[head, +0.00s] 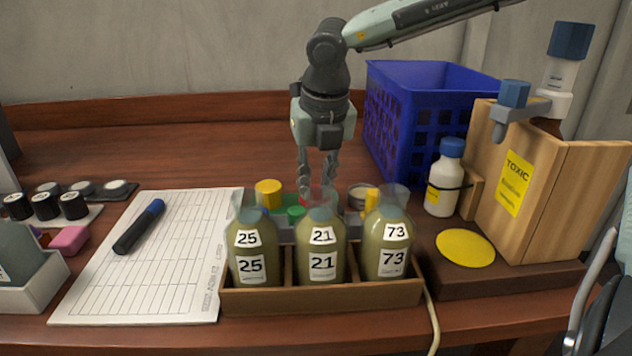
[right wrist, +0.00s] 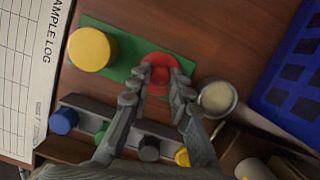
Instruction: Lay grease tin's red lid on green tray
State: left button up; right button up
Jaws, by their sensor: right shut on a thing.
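The red lid (right wrist: 160,80) is between the fingertips of my right gripper (right wrist: 158,78), which is shut on it. In the right wrist view it overlaps the right end of the green tray (right wrist: 122,75); I cannot tell whether it touches the tray. The open grease tin (right wrist: 216,98) stands to the right of the lid, pale inside. In the head view my right gripper (head: 317,184) points down behind the bottles, which hide much of the lid, tray and tin (head: 358,193). My left gripper is not in view.
A yellow cylinder (right wrist: 92,49) stands on the tray's left end. A grey rack (right wrist: 125,125) with coloured caps lies nearer. Bottles 25, 21 and 73 stand in a wooden holder (head: 322,297) in front. A blue crate (head: 400,110) is at right, a log sheet (head: 180,270) at left.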

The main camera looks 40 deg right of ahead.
jog(key=shift+f, duration=0.15)
jog(key=o, duration=0.8)
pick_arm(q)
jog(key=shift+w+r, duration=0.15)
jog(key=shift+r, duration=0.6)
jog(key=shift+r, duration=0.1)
pick_arm(e)
jog(key=shift+v, duration=1)
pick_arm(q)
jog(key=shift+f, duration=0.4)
pick_arm(e)
jog(key=v, duration=1)
jog(key=shift+r, duration=0.2)
